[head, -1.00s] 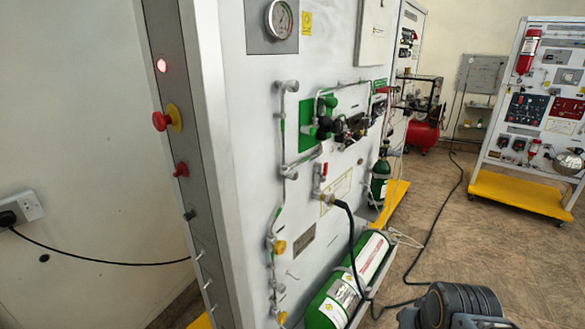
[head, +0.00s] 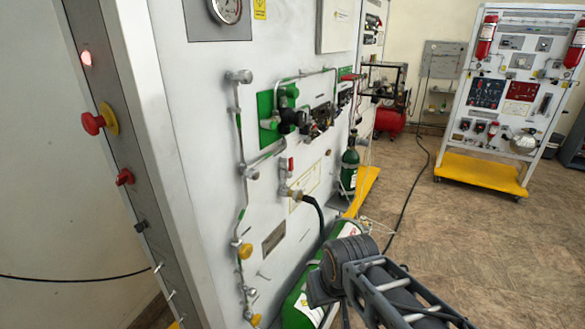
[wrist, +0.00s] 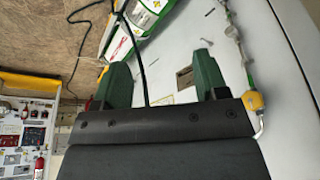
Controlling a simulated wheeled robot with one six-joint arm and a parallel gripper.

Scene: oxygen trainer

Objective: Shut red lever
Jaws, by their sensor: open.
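A small red lever (head: 290,164) stands upright on a valve on the white panel (head: 200,120), just above the brass fitting where a black hose joins. Other red handles show too, one (head: 350,77) on the pipework farther along. My gripper (wrist: 164,62) is open in the wrist view, with its two green fingers apart and nothing between them. It faces the lower panel, near the green cylinder (wrist: 150,15) and a yellow knob (wrist: 255,100). I cannot make out the red lever in the wrist view. In the head view the fingers are not clearly visible.
Pipes with yellow knobs (head: 244,250) run down the panel. A red push button (head: 93,123) and a red knob (head: 124,177) sit on its edge. The green cylinder (head: 300,308) lies below. The floor (head: 440,230) at right is mostly clear, with a cable on it.

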